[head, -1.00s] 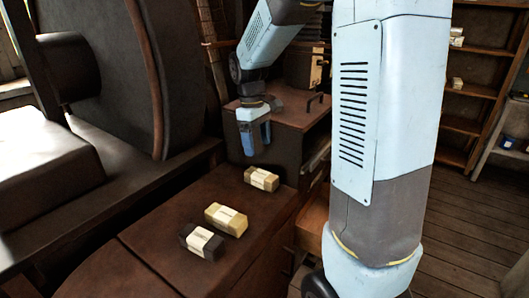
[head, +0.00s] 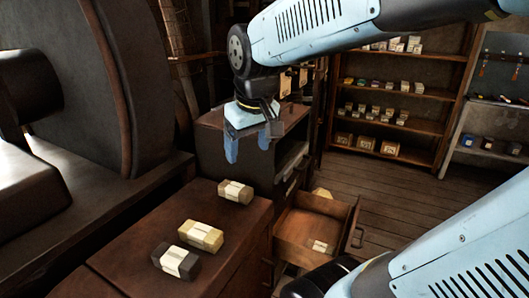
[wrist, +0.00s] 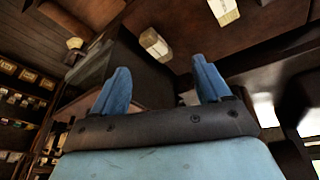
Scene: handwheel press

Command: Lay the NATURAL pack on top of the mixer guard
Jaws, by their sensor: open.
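Three small wrapped packs lie in a row on a brown wooden top (head: 120,262): a dark grey one (head: 176,261), a pale yellow one (head: 201,236) and a grey-brown one (head: 235,192). Each has a pale label band, too small to read, so I cannot tell which is NATURAL. My gripper (head: 248,145) is open and empty, pointing down, above and beyond the grey-brown pack. In the wrist view the grey-brown pack (wrist: 156,44) shows between and beyond the fingertips (wrist: 160,72). I cannot tell for sure which part is the mixer guard.
A large dark wheel (head: 125,80) stands at the left. A brown cabinet (head: 222,160) stands behind the packs. An open drawer (head: 290,243) holds a small labelled item (head: 320,246). Shelves with goods (head: 395,125) stand at the back right, beyond open floor.

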